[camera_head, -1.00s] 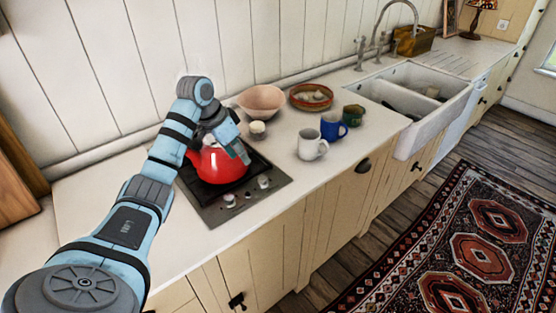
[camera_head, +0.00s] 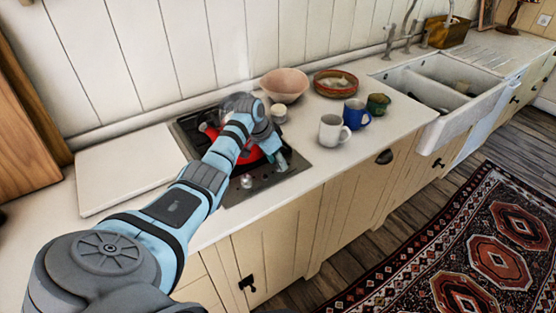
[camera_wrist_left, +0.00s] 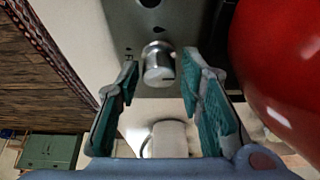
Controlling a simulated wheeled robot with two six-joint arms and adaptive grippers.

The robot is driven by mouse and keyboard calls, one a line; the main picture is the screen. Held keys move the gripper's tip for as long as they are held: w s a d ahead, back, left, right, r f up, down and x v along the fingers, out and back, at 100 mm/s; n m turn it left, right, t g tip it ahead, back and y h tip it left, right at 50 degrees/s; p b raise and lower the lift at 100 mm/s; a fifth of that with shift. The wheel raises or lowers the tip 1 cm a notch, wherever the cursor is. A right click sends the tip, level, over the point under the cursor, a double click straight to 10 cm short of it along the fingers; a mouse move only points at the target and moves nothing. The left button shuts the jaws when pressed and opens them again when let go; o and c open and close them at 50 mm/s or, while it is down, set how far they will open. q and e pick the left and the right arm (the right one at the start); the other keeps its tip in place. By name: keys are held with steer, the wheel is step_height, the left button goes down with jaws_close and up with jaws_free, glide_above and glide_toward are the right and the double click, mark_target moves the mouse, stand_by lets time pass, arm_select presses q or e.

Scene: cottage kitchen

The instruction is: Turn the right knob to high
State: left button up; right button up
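The dark cooktop (camera_head: 239,198) is set in the white counter, with the red kettle (camera_head: 207,131) on it, partly hidden behind my left arm. The left knob (camera_head: 246,181) shows on the front strip. My left gripper (camera_head: 279,160) is at the right end of that strip and hides the right knob in the head view. In the left wrist view, the right knob (camera_wrist_left: 158,64) is silver with a light pointer mark. My open fingers (camera_wrist_left: 160,88) stand on either side of its line, apart from it. The kettle (camera_wrist_left: 285,70) is close beside the right finger. My right gripper is out of view.
A white mug (camera_head: 333,130), blue mug (camera_head: 356,114) and green mug (camera_head: 378,103) stand right of the cooktop. A pink bowl (camera_head: 284,84) and a patterned dish (camera_head: 336,83) are behind.

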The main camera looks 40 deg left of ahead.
arm_select(q)
steer(key=shift+s+r, duration=0.15)
steer(key=shift+s, duration=0.05)
steer(key=shift+c, duration=0.5)
jaws_close()
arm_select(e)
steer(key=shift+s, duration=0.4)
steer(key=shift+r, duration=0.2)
